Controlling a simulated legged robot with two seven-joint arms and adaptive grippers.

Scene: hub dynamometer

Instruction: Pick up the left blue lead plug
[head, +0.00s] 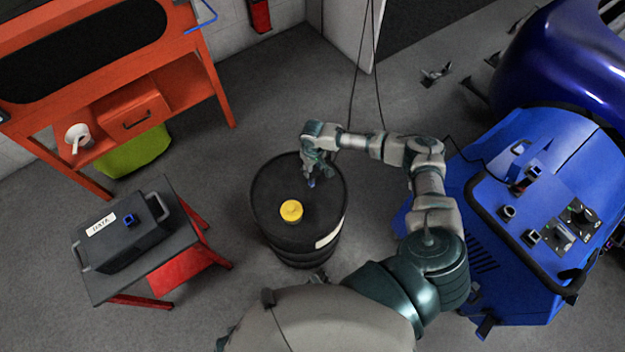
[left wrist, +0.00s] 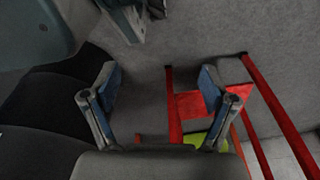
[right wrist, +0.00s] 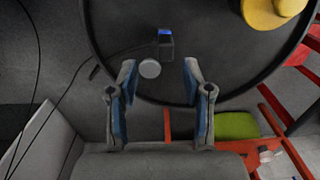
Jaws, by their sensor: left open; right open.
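A dark lead plug with a blue end (right wrist: 165,40) stands on the black drum top (right wrist: 215,55) in the right wrist view, with a thin dark cable beside it on the left. Its blue end shows small in the head view (head: 311,183). My right gripper (right wrist: 160,75) is open and empty. Its fingers point toward the plug, which lies beyond the fingertips, apart from them. In the head view, my right gripper (head: 316,166) is over the drum's far part. My left gripper (left wrist: 160,82) is open and empty in the left wrist view, above the floor.
A yellow cap (head: 291,210) sits on the drum. A small red-legged table (head: 190,225) carries a dark case (head: 125,240) at left. An orange workbench (head: 185,85) is at upper left. A blue machine (head: 480,240) stands at right. Cables (head: 357,80) hang behind the drum.

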